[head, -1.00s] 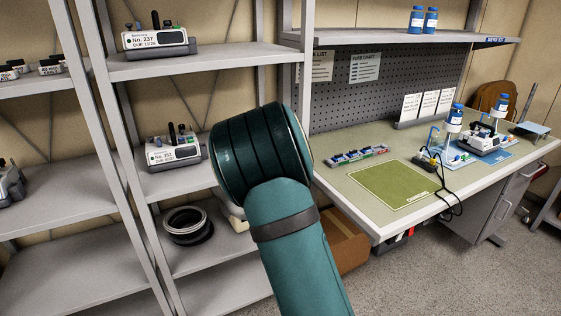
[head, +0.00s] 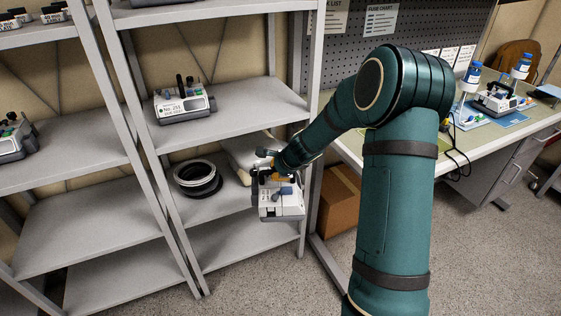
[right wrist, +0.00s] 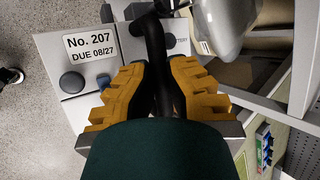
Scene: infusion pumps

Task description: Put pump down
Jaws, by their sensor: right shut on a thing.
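A white and grey pump labelled No. 207 (right wrist: 92,45) hangs in my right gripper (right wrist: 158,75), whose orange fingers are shut around its black handle (right wrist: 157,40). In the head view the held pump (head: 281,200) is in front of the shelf unit, near its right post and a lower shelf. The right gripper (head: 283,172) is on top of it, partly hidden by my own wrist. From the head view I cannot tell whether the pump touches the shelf edge. My left gripper is not in view.
Another pump (head: 184,103) stands on the shelf above left. A cardboard box (head: 338,200) is under the workbench (head: 345,140). The bottom shelf (head: 230,240) looks bare. Another pump (head: 495,99) stands on the bench.

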